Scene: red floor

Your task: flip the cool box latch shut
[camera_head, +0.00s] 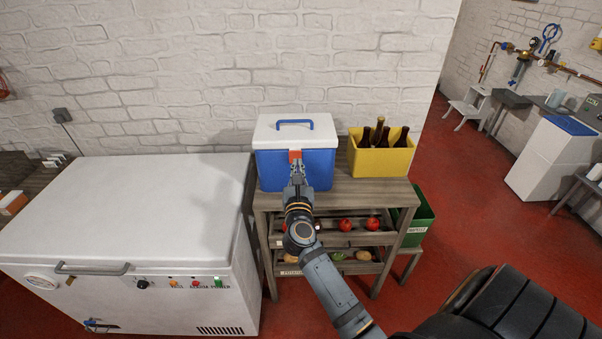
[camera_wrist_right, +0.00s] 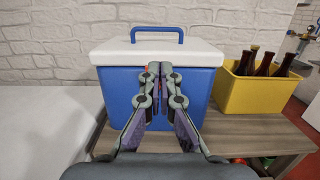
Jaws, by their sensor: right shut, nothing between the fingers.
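The cool box (camera_head: 322,172) has a blue body, a white lid and a blue handle, and stands on the wooden shelf unit. Its lid is down. The orange-red latch (camera_head: 295,154) is on the front of the box near the lid seam. My right gripper (camera_head: 297,166) is shut and empty, with its fingertips at or just in front of the latch; I cannot tell if they touch. In the right wrist view, the shut fingertips (camera_wrist_right: 160,67) cover nearly all of the latch in front of the cool box (camera_wrist_right: 197,98). My left gripper is out of view.
A yellow crate (camera_head: 368,162) of brown bottles stands right of the box on the shelf unit (camera_head: 350,190). A white chest freezer (camera_head: 120,205) is close on the left. Red tomatoes lie on a lower shelf. A green bin (camera_head: 422,218) stands at the right.

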